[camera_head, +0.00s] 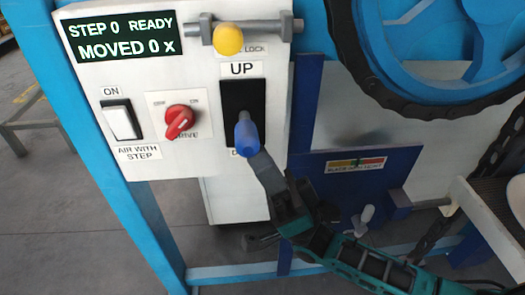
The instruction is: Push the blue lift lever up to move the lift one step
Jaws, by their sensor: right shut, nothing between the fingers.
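The blue lift lever (246,136) sticks out of a black slot (256,95) on the white control panel (180,75). The label above the slot reads UP; the label below is mostly hidden. The lever's rounded blue knob is in the lower half of the slot. My right gripper (262,166) comes from the lower right, shut and empty. Its tips are at the underside of the blue knob; I cannot tell whether they touch it. The display (122,37) reads STEP 0 READY, MOVED 0 x. My left gripper is not in view.
A yellow knob (228,39) on a grey bar sits above the slot, partly covering a LOCK label. A red rotary switch (179,121) and a white rocker switch (121,119) are to the left. A chain wheel (440,60) and dark blue plate (325,168) stand to the right.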

